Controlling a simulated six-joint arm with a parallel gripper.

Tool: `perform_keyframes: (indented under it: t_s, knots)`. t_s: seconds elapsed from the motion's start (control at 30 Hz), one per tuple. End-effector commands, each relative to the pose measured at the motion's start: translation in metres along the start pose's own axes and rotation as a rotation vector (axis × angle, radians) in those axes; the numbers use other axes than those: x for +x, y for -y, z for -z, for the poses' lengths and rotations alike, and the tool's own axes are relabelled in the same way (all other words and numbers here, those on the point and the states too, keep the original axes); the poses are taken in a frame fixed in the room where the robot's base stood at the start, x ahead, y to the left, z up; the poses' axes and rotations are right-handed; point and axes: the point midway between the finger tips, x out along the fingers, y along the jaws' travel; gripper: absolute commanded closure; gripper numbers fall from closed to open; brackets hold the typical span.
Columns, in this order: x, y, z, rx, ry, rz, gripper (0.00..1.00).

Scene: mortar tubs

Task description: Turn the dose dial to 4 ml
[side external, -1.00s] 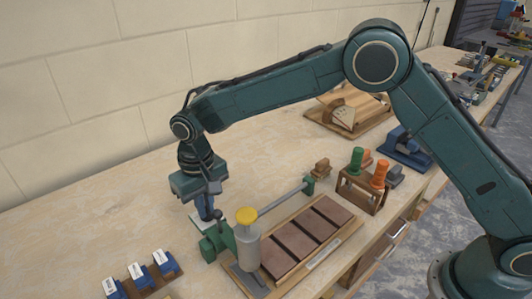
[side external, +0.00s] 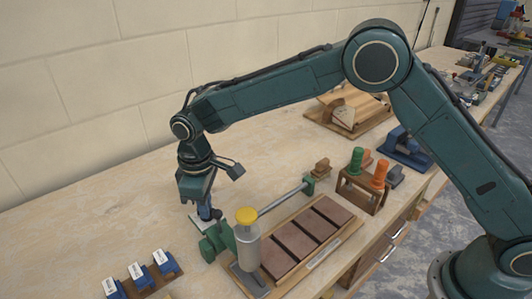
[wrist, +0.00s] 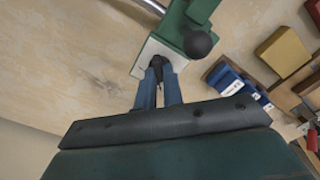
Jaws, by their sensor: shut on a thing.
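The dose dial's small dark knob (wrist: 157,61) sits on a white plate (wrist: 148,50) in the wrist view. My gripper (wrist: 159,74) has its two blue fingers closed on this knob. In the side external view my gripper (side external: 205,213) points down at the white plate (side external: 195,219), beside the green housing (side external: 215,242). The plate is partly covered there, and the knob is hidden by the fingers. I cannot read any scale marks or the dial's setting. The green housing (wrist: 178,22) with a black ball (wrist: 200,43) is close beside the fingers in the wrist view.
A yellow-capped grey cylinder (side external: 247,245) stands near the housing, by a wooden board with brown slabs (side external: 300,238). A rod (side external: 283,199) runs behind them. Several labelled blue blocks (side external: 139,277) lie front left. A rack (side external: 360,193) holds green and orange handles. The table's back left is clear.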

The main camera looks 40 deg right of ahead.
Motion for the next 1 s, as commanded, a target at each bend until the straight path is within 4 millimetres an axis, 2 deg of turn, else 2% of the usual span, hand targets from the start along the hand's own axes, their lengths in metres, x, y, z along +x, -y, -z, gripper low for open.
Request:
perform_keyframes:
  t_s: [0.5, 0.53, 0.63, 1.0]
  knots:
    - [-0.0017, 0.0, 0.0009, -0.037, -0.004, -0.001, 1.0]
    - [-0.0017, 0.0, 0.0009, -0.037, -0.004, -0.001, 0.89]
    - [-0.0015, 0.0, 0.0008, -0.036, -0.004, -0.001, 0.69]
    - [-0.0019, 0.0, 0.0004, -0.034, -0.002, 0.0, 0.69]
